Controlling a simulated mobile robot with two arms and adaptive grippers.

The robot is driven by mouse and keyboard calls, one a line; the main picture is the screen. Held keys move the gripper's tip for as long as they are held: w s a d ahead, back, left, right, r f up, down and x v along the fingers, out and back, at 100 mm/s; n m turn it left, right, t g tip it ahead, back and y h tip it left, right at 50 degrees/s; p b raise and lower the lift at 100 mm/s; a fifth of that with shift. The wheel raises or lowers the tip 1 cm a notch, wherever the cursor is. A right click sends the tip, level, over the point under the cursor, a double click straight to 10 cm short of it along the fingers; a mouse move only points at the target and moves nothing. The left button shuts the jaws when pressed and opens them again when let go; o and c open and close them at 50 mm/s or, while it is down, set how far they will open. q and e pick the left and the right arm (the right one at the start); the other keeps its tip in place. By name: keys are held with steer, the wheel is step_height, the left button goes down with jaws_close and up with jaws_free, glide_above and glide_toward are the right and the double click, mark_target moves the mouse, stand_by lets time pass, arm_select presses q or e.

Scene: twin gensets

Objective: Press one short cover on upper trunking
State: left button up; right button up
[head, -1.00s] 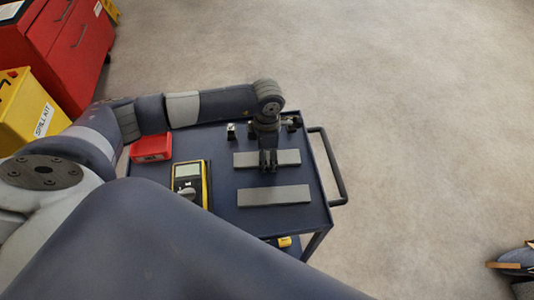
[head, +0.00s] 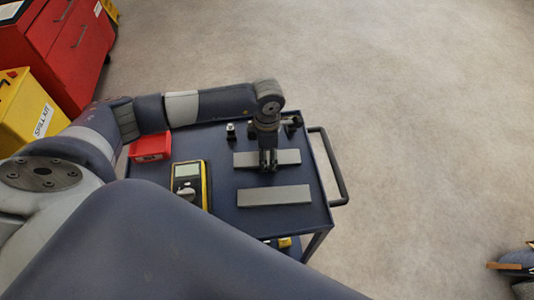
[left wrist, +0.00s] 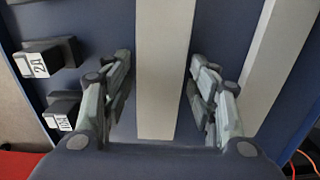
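Two flat grey short covers lie on the dark blue top of a cart. The farther cover (head: 288,157) is under my left gripper (head: 268,168), which points down over its middle. The nearer cover (head: 274,195) lies apart, closer to me. In the left wrist view, one cover (left wrist: 164,70) runs between the two open fingers of the left gripper (left wrist: 161,100), with a gap on each side. The other cover (left wrist: 272,65) lies to the right, outside the fingers. My right gripper and the upper trunking are not in view.
On the cart top (head: 225,206) are a red box (head: 151,147), a yellow multimeter (head: 189,183) and small black blocks with white labels (left wrist: 40,62). A handle (head: 335,170) sticks out on the cart's right. Open floor lies beyond.

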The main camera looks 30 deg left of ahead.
arm_select(q)
steer(key=c, duration=0.9)
steer(key=shift+r, duration=0.15)
steer(key=shift+r+p, duration=0.7)
steer(key=shift+r, duration=0.45)
steer(key=shift+r+p, duration=1.5)
steer(key=shift+r, duration=1.2)
